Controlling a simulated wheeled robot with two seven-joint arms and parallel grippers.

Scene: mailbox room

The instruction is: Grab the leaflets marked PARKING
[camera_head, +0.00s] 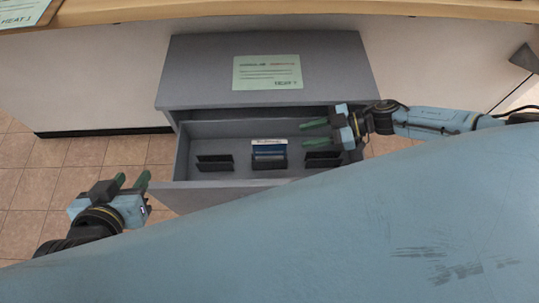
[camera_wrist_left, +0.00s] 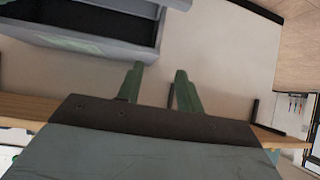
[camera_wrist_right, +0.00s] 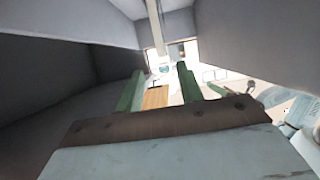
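In the head view, leaflets (camera_head: 268,149) with a white top strip and blue face stand in the middle black holder (camera_head: 269,164) in an open grey drawer (camera_head: 225,133). Their print is too small to read. My right gripper (camera_head: 314,132) is open and empty, over the right part of the drawer, to the right of the leaflets and apart from them. Its green fingers also show apart in the right wrist view (camera_wrist_right: 160,90). My left gripper (camera_head: 133,180) is open and empty, left of the drawer. Its fingers also show apart in the left wrist view (camera_wrist_left: 158,85).
Black holders stand left (camera_head: 215,163) and right (camera_head: 322,160) in the drawer and look empty. A green printed sheet (camera_head: 267,72) lies on the grey cabinet top (camera_head: 205,75). A wooden counter edge (camera_head: 300,8) runs behind. Tiled floor is clear at left.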

